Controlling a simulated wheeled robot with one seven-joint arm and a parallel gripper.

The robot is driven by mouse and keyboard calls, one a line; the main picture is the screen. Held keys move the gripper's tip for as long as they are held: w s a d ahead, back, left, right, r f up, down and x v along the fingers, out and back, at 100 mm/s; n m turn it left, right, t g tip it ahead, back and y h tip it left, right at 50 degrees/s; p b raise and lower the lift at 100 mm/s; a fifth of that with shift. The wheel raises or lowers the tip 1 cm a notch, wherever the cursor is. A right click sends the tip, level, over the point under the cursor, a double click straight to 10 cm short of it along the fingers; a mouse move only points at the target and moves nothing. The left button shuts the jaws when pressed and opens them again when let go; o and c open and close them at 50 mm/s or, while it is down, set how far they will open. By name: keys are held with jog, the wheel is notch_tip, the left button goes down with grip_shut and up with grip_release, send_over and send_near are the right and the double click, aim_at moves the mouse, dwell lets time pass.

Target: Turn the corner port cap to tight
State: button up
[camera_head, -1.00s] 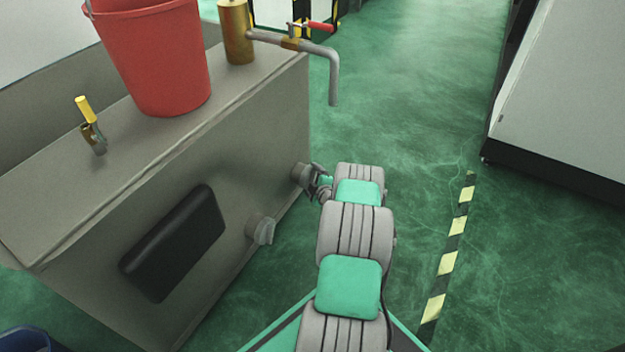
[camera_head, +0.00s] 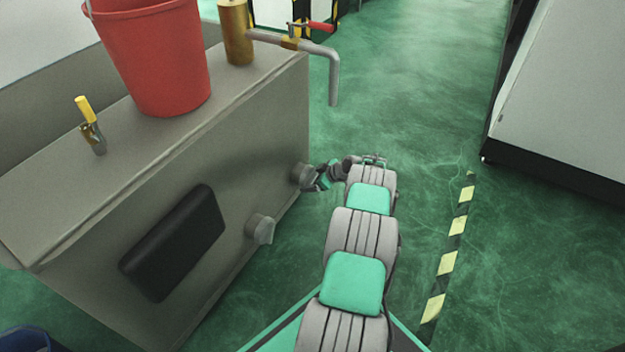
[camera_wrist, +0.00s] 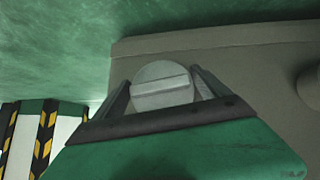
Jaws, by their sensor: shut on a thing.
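The corner port cap (camera_head: 301,175) is a grey round cap on the side of the grey tank (camera_head: 240,130), near its far right corner. In the wrist view the cap (camera_wrist: 161,86) shows a raised bar across its face, slightly tilted. My gripper (camera_head: 311,178) is at the cap in the head view. In the wrist view my gripper's two dark fingers (camera_wrist: 162,92) stand on either side of the cap and are shut on it. A second grey cap (camera_head: 262,229) sits nearer on the same side, apart from my gripper.
A red bucket (camera_head: 160,60), a brass cylinder (camera_head: 237,32) and a yellow-handled valve (camera_head: 90,125) are on the tank top. A pipe with a red handle (camera_head: 320,27) overhangs the right end. A black panel (camera_head: 173,243) is on the side.

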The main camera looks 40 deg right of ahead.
jog(key=shift+y, duration=0.4)
jog(key=shift+d+m+g, duration=0.1)
jog(key=shift+m+g, duration=0.2)
jog(key=shift+m, duration=0.1)
jog(key=o, duration=1.1)
jog(key=p+v, duration=0.4)
jog(key=v, duration=0.3)
jog(key=shift+s+d+r+p, duration=0.2)
jog(key=shift+s+r+p, duration=0.1)
jog(key=shift+p, duration=0.1)
